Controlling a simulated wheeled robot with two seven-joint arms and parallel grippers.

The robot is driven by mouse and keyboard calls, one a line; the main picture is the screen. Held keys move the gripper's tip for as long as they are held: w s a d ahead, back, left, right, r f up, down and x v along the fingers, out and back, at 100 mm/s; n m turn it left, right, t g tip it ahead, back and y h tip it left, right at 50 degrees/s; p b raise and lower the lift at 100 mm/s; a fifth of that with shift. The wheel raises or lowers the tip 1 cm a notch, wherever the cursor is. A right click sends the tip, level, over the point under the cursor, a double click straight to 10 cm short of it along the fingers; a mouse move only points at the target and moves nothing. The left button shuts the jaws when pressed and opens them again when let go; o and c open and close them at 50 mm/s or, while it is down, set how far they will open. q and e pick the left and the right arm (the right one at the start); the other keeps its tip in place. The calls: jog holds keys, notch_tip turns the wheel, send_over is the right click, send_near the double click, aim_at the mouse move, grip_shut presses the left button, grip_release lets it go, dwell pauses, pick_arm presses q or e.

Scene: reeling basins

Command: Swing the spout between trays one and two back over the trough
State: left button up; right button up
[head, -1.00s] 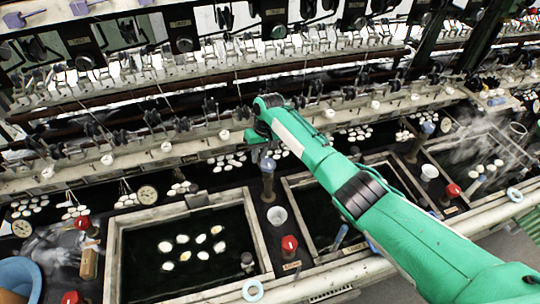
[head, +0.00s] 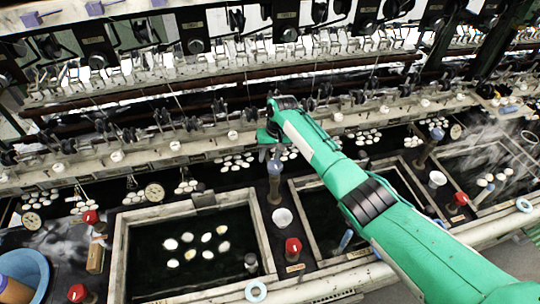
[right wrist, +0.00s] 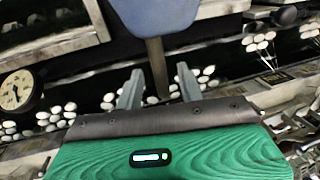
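The spout (head: 275,170) is a post with a blue-grey head, between the tray with cocoons (head: 122,245) and the tray to its right (head: 299,215). The dark trough (head: 232,178) runs behind the trays with clusters of white cocoons. My right gripper (head: 269,148) is just above and behind the spout head. In the right wrist view, its two fingers (right wrist: 158,90) are apart, with the spout's blue head (right wrist: 155,15) and thin brown stem close in front of the gap. I cannot tell whether they touch. My left gripper is out of view.
A white cup (head: 282,217) and a red knob (head: 293,246) stand in front of the spout. A round dial (head: 154,193) is at the left of the trough. The reeling frame with its rail (head: 200,149) runs close behind. A blue basin (head: 26,268) is at lower left.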

notch_tip(320, 180, up, 13)
jog(key=d+b, duration=0.2)
jog(key=b, duration=0.1)
jog(key=shift+w+d+r+b, duration=0.2)
jog(key=shift+w+d+b, duration=0.1)
jog(key=shift+d+b, duration=0.05)
dwell(0.4)
